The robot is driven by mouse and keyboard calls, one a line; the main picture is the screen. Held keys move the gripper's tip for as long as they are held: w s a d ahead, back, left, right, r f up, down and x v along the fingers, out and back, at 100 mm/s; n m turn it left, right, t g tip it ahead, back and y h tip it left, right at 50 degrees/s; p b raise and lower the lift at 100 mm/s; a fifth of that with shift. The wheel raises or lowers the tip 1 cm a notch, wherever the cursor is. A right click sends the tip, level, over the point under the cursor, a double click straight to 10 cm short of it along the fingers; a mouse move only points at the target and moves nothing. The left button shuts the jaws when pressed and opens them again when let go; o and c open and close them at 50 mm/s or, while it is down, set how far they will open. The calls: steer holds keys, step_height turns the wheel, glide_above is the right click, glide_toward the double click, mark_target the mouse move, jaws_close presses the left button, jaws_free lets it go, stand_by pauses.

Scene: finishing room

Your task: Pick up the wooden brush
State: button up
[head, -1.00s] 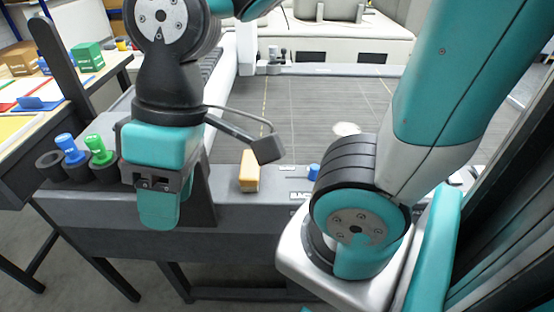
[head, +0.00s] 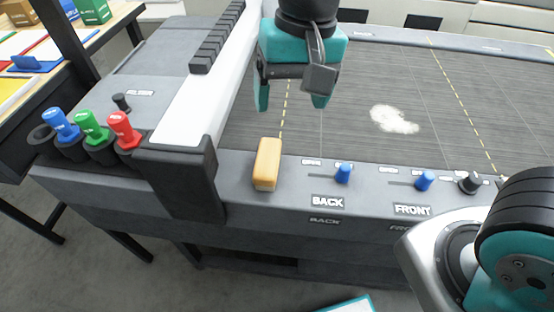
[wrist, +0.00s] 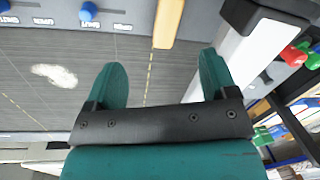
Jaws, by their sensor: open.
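The wooden brush (head: 267,164) is a small tan block on the grey front ledge of the machine, just right of the white rail's dark end block. My gripper (head: 292,102) is open and empty above the dark bed, behind the brush and a little to its right. In the wrist view the brush (wrist: 168,22) shows at the top, beyond the two teal fingers (wrist: 162,75) and roughly in line with the gap between them. The gripper does not touch it.
The white rail (head: 205,95) with its dark end block (head: 183,178) stands close left of the brush. Blue knobs (head: 343,173) sit on the ledge to the right. Red, green and blue handled tools (head: 88,124) stand at left. A white powdery patch (head: 394,119) lies on the bed.

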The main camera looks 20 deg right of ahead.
mark_target(267, 156)
steer(key=w+a+f+m, duration=0.1)
steer(key=f, duration=0.3)
steer(key=w+a+f+m+h+p, duration=0.1)
steer(key=f, duration=0.4)
steer(key=w+a+f+m, duration=0.1)
steer(key=w+f+m, duration=0.1)
steer(key=f, duration=0.3)
steer(key=shift+a, duration=0.25)
steer(key=shift+d+f+p, duration=0.15)
steer(key=shift+f+p, duration=0.3)
steer(key=shift+f, duration=1.05)
steer(key=shift+d+f+p, duration=0.15)
steer(key=shift+f+p, duration=0.3)
steer(key=shift+f, duration=1.05)
steer(key=c, duration=1)
